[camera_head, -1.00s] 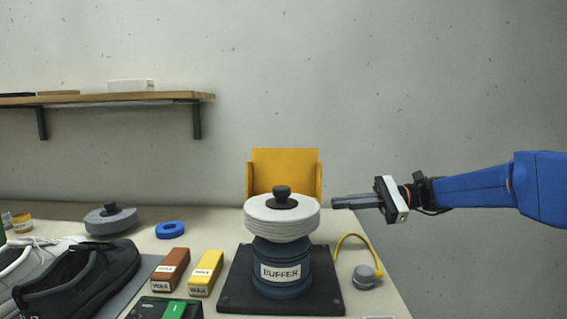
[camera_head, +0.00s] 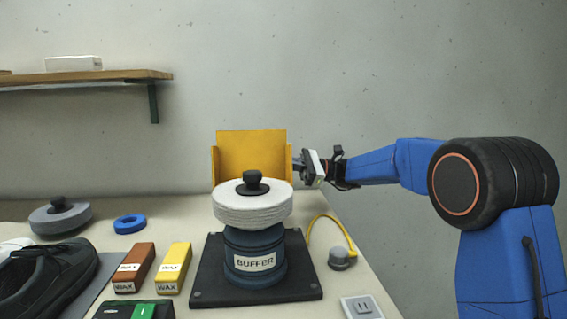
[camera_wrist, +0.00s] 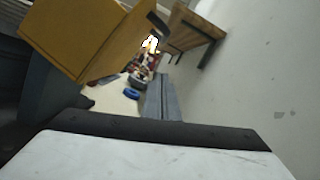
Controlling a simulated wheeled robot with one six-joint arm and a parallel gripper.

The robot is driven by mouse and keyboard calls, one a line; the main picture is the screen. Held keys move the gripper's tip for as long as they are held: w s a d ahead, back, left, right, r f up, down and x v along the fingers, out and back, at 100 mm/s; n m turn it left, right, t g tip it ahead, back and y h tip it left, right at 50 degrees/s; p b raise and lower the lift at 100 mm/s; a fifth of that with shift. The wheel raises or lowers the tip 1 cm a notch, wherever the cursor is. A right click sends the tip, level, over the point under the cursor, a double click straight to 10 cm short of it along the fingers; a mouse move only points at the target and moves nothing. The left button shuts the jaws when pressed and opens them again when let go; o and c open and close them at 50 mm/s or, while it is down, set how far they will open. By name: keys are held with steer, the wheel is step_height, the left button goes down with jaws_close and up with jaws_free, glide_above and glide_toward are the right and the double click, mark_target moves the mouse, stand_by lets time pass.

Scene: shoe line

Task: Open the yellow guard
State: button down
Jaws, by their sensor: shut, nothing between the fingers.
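The yellow guard (camera_head: 251,154) stands upright behind the white buffing wheel (camera_head: 252,207) of the buffer (camera_head: 254,262). Its side flaps show at both edges, and the wheel hides its lower part. My gripper (camera_head: 297,164) is shut and empty at the guard's right edge, at about mid-height. The fingertips are partly hidden by the guard's edge, so I cannot tell whether they touch it. In the wrist view the guard (camera_wrist: 85,35) is large and close at the upper left, beside my grey fingers (camera_wrist: 162,98).
Brown wax (camera_head: 135,267) and yellow wax (camera_head: 173,267) blocks lie left of the buffer. A dark shoe (camera_head: 50,275), a blue ring (camera_head: 130,224) and a grey wheel (camera_head: 60,217) are farther left. A yellow cable (camera_head: 325,222) and a socket (camera_head: 362,307) are at the right. A shelf (camera_head: 90,77) hangs on the wall.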

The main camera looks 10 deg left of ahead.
mark_target(259, 134)
steer(key=shift+s+a+r, duration=0.4)
steer(key=shift+a+r, duration=0.1)
steer(key=shift+r, duration=0.3)
steer(key=shift+s+a+r, duration=0.45)
steer(key=shift+a+r, duration=0.1)
steer(key=shift+r, duration=0.2)
steer(key=shift+s+a+r, duration=0.4)
steer(key=shift+a+r, duration=0.1)
steer(key=shift+r, duration=0.3)
steer(key=shift+n, duration=0.8)
steer(key=r, duration=0.1)
steer(key=s+r, duration=0.2)
steer(key=shift+d+r, duration=0.25)
steer(key=shift+r, duration=0.05)
steer(key=shift+w, duration=0.1)
